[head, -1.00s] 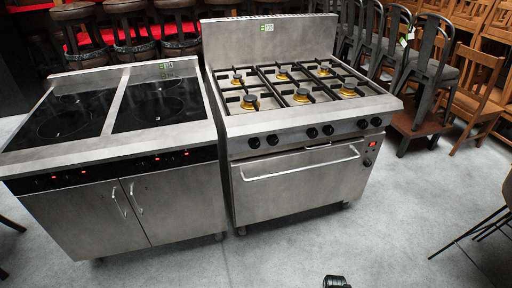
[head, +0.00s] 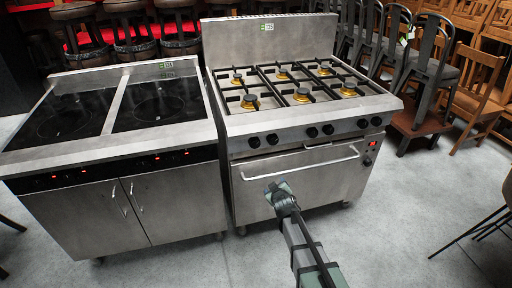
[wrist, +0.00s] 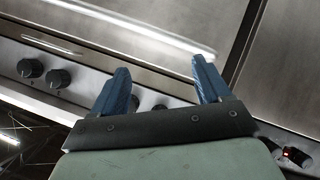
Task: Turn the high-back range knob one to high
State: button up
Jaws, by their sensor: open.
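The high-back range (head: 268,40) is the steel cooker with gas burners and a tall back panel, on the right in the head view. Its front panel carries a row of black knobs in pairs. The leftmost knob (head: 254,142) and its neighbour (head: 272,139) sit at the left end; no numbers are legible. My gripper (head: 275,185) is in front of the oven door, below these knobs. In the wrist view, which is upside down, its blue fingers (wrist: 158,80) are open and empty. Two knobs (wrist: 134,103) show partly between them, mostly hidden by the gripper body.
The oven door handle (head: 300,162) juts out below the knobs, close to my gripper. A double induction unit (head: 170,200) stands close on the left. Stacked chairs (head: 430,75) are at the right. The floor in front (head: 410,220) is mostly clear.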

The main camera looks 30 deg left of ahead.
aim_at(256, 145)
jog(key=a+r+n+t+y, duration=0.3)
jog(key=a+r+n+y, duration=0.25)
jog(key=r, duration=0.45)
jog(key=shift+y, duration=0.35)
jog(key=x, duration=1.3)
jog(key=shift+w+a+f, duration=0.1)
jog(key=shift+w+f, duration=0.25)
jog(key=shift+c, duration=0.3)
jog(key=c, duration=1)
